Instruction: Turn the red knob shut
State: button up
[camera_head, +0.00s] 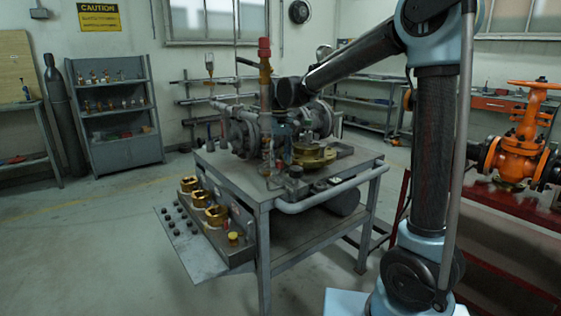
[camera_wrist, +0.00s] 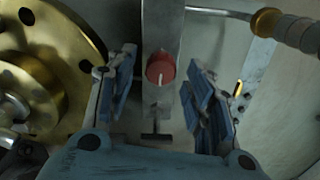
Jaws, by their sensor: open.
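The red knob (camera_wrist: 160,68) is a small round dial on a grey metal bar (camera_wrist: 162,20) in the wrist view. A pale line on it runs from about its middle down to its lower edge. My gripper (camera_wrist: 162,60) is open and empty, its blue-padded fingers left and right of the knob with gaps on both sides. I cannot tell how far the knob is in depth. In the head view my gripper (camera_head: 283,132) is small and dark among the machinery on the workbench (camera_head: 310,193); I cannot make out the knob there.
A brass flange (camera_wrist: 45,60) is close to the left finger. A thin pipe with a brass fitting (camera_wrist: 266,20) is at upper right. In the head view, a red-topped pipe (camera_head: 264,60) stands beside my wrist. An orange valve (camera_head: 520,150) sits on a red bench at right. Floor at left is clear.

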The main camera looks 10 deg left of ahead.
aim_at(280, 161)
notch_tip(280, 161, up, 11)
dwell(0.4)
jog(key=shift+f, duration=0.1)
